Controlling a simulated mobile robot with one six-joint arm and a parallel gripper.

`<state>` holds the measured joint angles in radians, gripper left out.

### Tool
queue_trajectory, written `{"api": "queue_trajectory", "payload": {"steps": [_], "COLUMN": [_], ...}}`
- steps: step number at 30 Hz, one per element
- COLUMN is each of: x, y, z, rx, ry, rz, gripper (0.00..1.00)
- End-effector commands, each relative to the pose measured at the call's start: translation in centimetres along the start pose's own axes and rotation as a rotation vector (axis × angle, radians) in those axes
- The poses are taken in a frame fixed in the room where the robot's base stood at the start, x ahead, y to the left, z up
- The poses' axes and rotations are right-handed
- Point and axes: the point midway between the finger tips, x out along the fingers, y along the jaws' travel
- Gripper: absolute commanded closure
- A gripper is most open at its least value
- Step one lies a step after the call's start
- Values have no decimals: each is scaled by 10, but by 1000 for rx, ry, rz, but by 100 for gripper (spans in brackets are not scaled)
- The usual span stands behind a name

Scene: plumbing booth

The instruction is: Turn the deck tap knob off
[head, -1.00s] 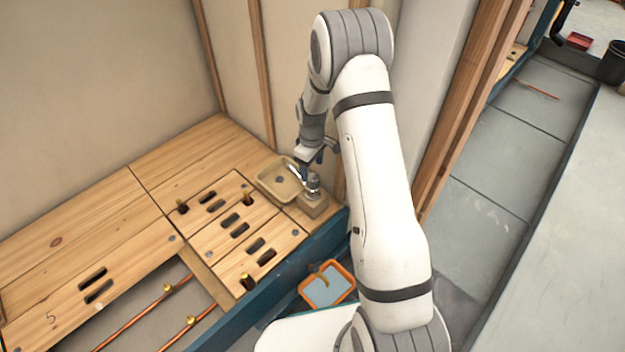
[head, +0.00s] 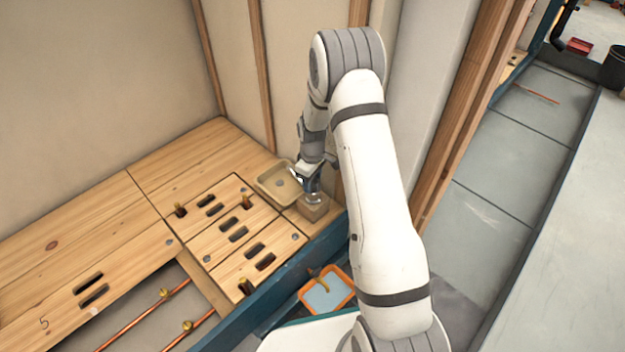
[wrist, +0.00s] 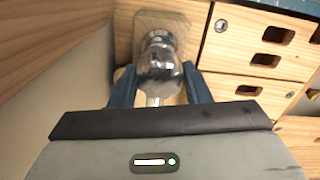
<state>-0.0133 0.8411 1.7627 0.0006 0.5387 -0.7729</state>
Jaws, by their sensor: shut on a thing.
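The deck tap is a chrome tap on a small wooden block (head: 313,208) at the right end of the wooden deck. In the wrist view its round chrome knob (wrist: 160,68) sits between the two blue-grey fingers of my gripper (wrist: 160,88). The gripper is shut on the knob. In the head view my gripper (head: 311,186) points down over the tap and hides most of it. A beige basin (head: 264,181) stands just left of the tap; the spout is mostly hidden in the head view.
Wooden panels with slots and brass fittings (head: 246,202) lie left of the tap. A blue beam (head: 285,262) runs along the deck's front edge. An orange-rimmed tray (head: 349,277) sits below it. A wall and wooden studs (head: 259,75) stand close behind.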

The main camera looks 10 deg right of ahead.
Motion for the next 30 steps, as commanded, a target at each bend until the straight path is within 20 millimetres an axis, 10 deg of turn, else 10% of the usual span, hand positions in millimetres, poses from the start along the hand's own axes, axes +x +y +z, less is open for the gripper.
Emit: {"api": "queue_trajectory", "payload": {"steps": [30], "x": [-3], "y": [3], "z": [0], "rx": [460], "ry": [2], "rz": [2], "gripper": [80]}}
